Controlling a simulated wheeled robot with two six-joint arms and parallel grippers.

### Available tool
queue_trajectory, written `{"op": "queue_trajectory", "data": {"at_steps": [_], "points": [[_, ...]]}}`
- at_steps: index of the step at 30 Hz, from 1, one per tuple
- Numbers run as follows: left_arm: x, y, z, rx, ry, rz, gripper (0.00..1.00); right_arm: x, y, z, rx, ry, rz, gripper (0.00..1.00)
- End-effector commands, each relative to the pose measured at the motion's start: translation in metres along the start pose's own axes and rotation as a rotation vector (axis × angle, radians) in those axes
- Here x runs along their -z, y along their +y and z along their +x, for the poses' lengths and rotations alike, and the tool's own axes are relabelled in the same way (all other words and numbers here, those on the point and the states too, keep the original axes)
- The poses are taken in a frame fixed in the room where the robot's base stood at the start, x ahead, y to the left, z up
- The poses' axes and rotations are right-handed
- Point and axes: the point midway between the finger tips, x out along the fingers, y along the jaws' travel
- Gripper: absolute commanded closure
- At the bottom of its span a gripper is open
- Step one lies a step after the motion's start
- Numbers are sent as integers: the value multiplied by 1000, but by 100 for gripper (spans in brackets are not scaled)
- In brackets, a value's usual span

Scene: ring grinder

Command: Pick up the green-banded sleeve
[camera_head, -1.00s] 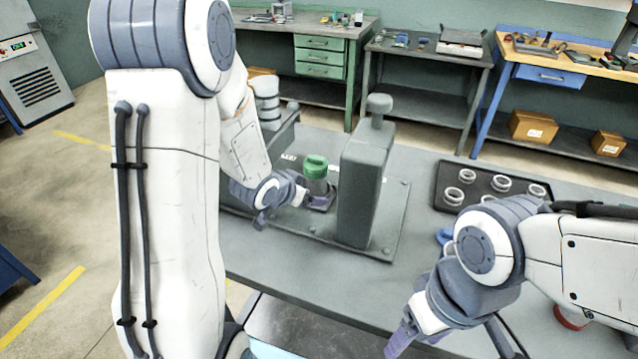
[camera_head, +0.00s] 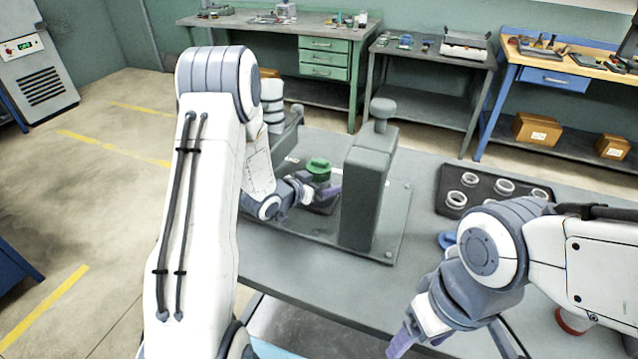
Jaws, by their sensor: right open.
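The green-banded sleeve (camera_head: 319,167) stands upright on the grey fixture plate, left of the grey upright block (camera_head: 364,195). Its green top shows; my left gripper (camera_head: 322,193) hides much of its lower body. The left gripper reaches in from the left, with a purple finger in front of the sleeve's lower part. I cannot tell whether its fingers touch the sleeve or how far they are closed. My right gripper (camera_head: 450,345) is open and empty at the front right, pointing down, well away from the sleeve.
A black tray (camera_head: 452,180) with several pale rings lies on the bench to the right. A blue item (camera_head: 446,239) and a red-based item (camera_head: 573,321) are partly hidden by my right arm. The bench top (camera_head: 300,290) in front of the fixture is clear.

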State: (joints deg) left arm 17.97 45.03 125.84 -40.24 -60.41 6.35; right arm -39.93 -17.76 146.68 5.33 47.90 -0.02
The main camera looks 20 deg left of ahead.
Motion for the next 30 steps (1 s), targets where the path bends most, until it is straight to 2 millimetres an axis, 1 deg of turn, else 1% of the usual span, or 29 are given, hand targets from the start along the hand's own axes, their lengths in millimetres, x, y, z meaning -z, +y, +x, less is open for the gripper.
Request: {"op": "queue_trajectory", "data": {"at_steps": [3, 8, 9, 11, 12, 13, 14, 23, 26, 29, 30], "points": [[0, 1, 6, -1, 0, 0, 0, 0, 0, -1, 0, 0, 0, 29], [0, 0, 6, 0, 0, 0, 0, 0, 0, -1, 0, 0, 0, 29], [0, 0, 6, 0, 0, 0, 8, 0, 0, -1, 0, 0, 0, 29], [0, 0, 6, 0, 0, 0, 31, 0, 0, -1, 0, 0, 0, 29], [0, 0, 6, 0, 0, 0, 46, 0, 0, -1, 0, 0, 0, 29], [0, 0, 6, 0, 0, 0, 57, 0, 0, -1, 0, 0, 0, 29], [0, 0, 6, 0, 0, 0, 62, 0, 0, -1, 0, 0, 0, 29], [3, 0, 5, 1, 4, 1, 62, 0, 0, -1, 0, 0, 0, 29], [13, -1, 1, 1, 7, 3, 62, 0, 0, -1, 0, 0, 0, 29], [29, 0, -6, 1, 8, 5, 62, 0, 0, 0, 0, 0, 0, 29], [37, 0, -9, 2, 8, 5, 62, 0, 0, -1, 0, 0, 0, 29]]}}
